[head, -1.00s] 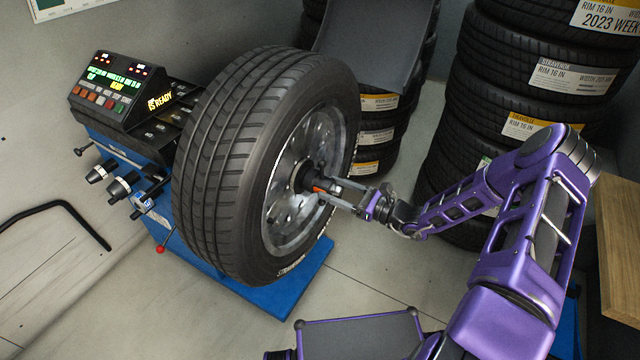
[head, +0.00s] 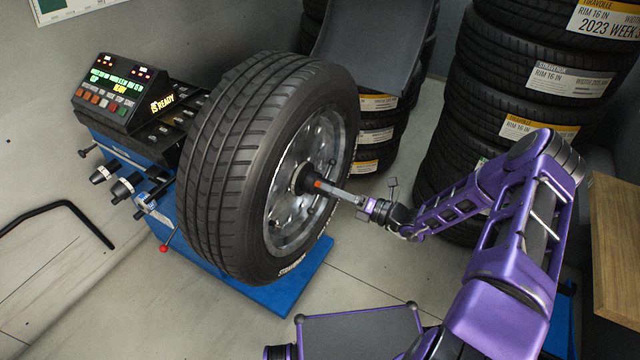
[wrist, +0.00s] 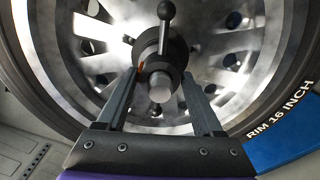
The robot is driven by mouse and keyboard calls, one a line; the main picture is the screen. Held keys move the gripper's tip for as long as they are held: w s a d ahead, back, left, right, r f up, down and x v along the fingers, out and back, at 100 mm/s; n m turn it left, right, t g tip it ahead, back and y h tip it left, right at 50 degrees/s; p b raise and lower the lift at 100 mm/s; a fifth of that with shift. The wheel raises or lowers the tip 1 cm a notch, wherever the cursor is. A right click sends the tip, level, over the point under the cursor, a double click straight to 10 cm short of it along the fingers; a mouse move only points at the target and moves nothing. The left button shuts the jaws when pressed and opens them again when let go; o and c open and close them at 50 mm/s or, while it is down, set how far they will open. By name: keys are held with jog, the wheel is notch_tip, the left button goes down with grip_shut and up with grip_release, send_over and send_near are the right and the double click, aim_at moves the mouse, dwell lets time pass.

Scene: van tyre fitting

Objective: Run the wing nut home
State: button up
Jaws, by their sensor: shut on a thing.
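The dark wing nut (head: 302,179) sits at the middle of the wheel's rim, on the balancer's shaft. In the wrist view the wing nut (wrist: 166,50) shows a round body and a ball-ended handle pointing up. The grey shaft end (wrist: 160,90) sticks out towards me between my fingers. My gripper (head: 322,186) reaches in from the right, and its fingers (wrist: 163,75) lie on either side of the nut, shut on it. The wheel (head: 270,165) stands upright on the balancer. How close the nut's hidden face is to the rim cannot be told.
The blue balancer (head: 300,285) carries a lit display (head: 115,90) at the left. Tyre stacks (head: 540,80) stand behind my arm. A wooden top (head: 615,235) is at the right edge. Floor is clear in front of the balancer.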

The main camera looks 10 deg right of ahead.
jog(key=m+p, duration=0.1)
jog(key=m, duration=0.6)
jog(key=o, duration=1.2)
jog(key=n, duration=0.4)
jog(key=shift+b, duration=0.4)
jog(key=n, duration=0.5)
jog(key=shift+b, duration=0.3)
jog(key=n, duration=0.4)
jog(key=shift+n+b, duration=0.3)
jog(key=shift+b, duration=0.05)
jog(key=shift+n+b, duration=0.3)
jog(key=shift+n, duration=1.9)
